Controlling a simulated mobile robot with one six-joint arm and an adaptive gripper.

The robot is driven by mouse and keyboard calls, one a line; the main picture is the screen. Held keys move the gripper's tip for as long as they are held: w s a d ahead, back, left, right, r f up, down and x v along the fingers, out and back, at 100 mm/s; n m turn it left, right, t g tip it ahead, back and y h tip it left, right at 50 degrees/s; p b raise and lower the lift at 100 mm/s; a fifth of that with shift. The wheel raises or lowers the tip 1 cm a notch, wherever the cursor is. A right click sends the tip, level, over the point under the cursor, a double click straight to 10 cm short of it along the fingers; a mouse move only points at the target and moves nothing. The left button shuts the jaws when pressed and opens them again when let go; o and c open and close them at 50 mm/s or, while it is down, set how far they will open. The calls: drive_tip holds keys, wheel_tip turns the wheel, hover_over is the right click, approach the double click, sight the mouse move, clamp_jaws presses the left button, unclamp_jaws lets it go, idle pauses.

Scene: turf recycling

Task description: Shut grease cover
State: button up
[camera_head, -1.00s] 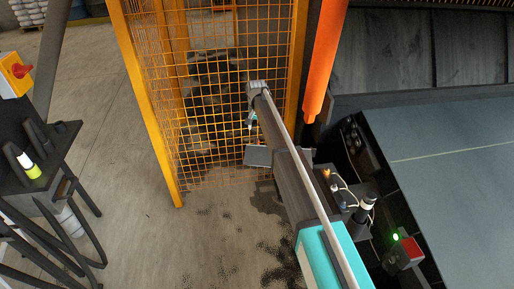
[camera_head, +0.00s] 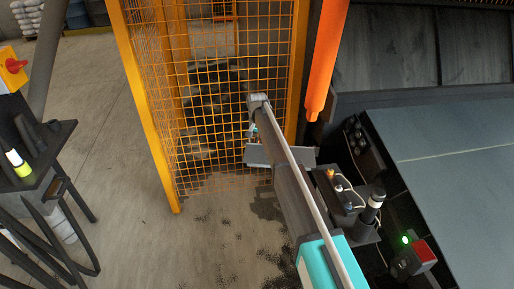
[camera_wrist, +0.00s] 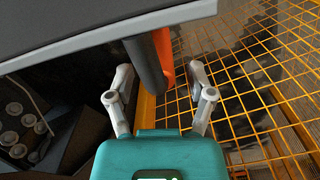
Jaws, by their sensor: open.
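A flat grey plate, seemingly the grease cover (camera_head: 262,156), sticks out in front of the mesh fence, partly hidden by my arm. In the wrist view a large grey panel with a pale edge, likely the same cover (camera_wrist: 110,40), fills the top left. A dark rounded bar (camera_wrist: 143,66) lies below its edge, between and beyond my fingers. My gripper (camera_wrist: 161,78) is open, with its two fingers spread and nothing visibly held. I cannot tell whether it touches the bar. In the head view the gripper is mostly hidden by my arm.
An orange mesh fence (camera_head: 225,100) stands close by, also on the right in the wrist view (camera_wrist: 250,85). An orange tube (camera_head: 322,65) hangs beside it. Round dark fittings (camera_wrist: 20,125) sit at lower left. A wide belt (camera_head: 450,150) lies right.

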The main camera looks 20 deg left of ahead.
drive_tip(key=shift+f+b, duration=0.7)
drive_tip(key=shift+f, duration=0.25)
drive_tip(key=shift+c, duration=0.2)
clamp_jaws()
drive_tip(key=shift+a, duration=0.1)
